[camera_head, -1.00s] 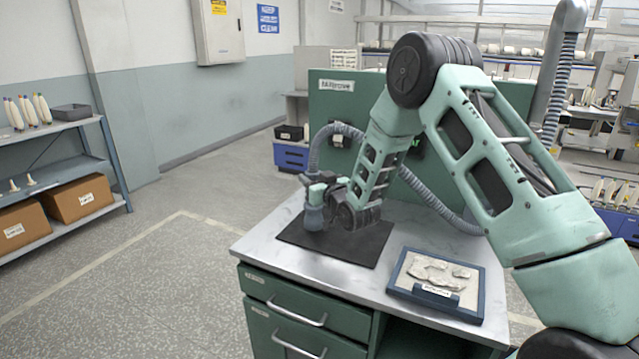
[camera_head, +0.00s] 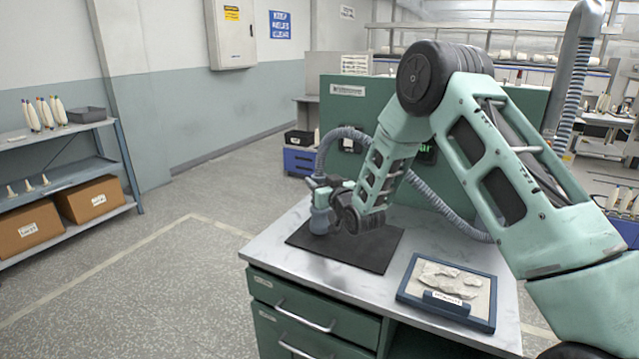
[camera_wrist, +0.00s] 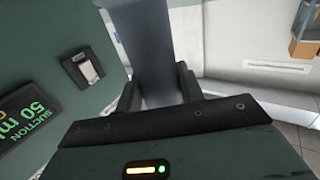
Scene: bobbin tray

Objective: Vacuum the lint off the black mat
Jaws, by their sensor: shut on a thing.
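The black mat (camera_head: 352,252) lies flat on the grey benchtop. My gripper (camera_head: 327,192) is over the mat's left part, shut on a grey suction nozzle (camera_head: 320,221) with a ribbed hose. The nozzle points down at the mat; I cannot tell whether it touches. In the wrist view my gripper (camera_wrist: 160,95) has its fingers on both sides of the grey nozzle body (camera_wrist: 158,45). No lint can be made out on the mat at this size, and my arm hides part of it. The ribbed hose (camera_head: 436,200) loops behind my arm.
A blue-framed tray (camera_head: 405,291) with pale scraps sits right of the mat. The green panel (camera_head: 335,110) stands behind the bench. The wrist view shows a suction display (camera_wrist: 35,112) and a wall holder (camera_wrist: 88,68). Bare benchtop (camera_head: 283,238) shows left of the mat.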

